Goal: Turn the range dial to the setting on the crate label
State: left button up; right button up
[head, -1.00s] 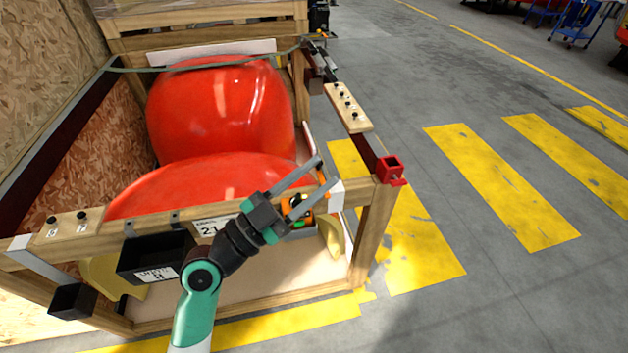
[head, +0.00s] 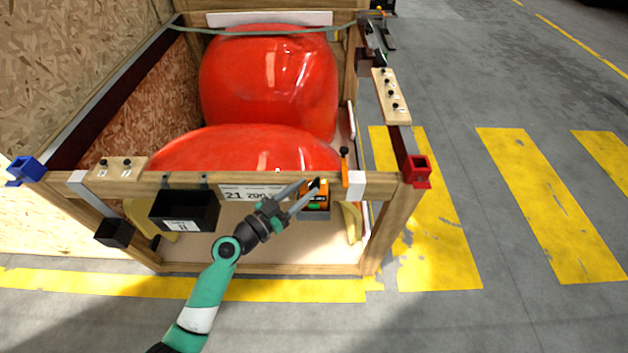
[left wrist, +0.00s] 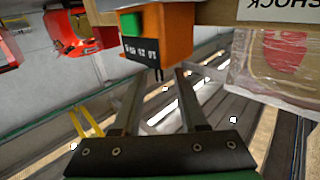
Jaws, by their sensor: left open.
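The crate label (head: 240,193) is a white sheet on the front rail; "21" and what looks like "200" can be read, with the rest too small. An orange and black device (head: 325,199) with a green patch hangs at the front rail, right of the label. It also shows in the left wrist view (left wrist: 178,33), with a green square and a black face bearing inverted figures. I cannot make out its dial clearly. My left gripper (head: 312,186) is open, its fingers at the device and partly covering it; contact cannot be told. My right gripper is out of view.
The wooden crate (head: 395,225) holds large red nosecones (head: 268,85). A black bin (head: 183,211) hangs on the front rail left of my arm. A red clamp (head: 417,172) and a blue clamp (head: 25,170) sit at the front corners. The floor at right is clear.

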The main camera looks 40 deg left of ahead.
aim_at(309, 187)
pick_arm(q)
jog(key=shift+w, duration=2)
grip_shut()
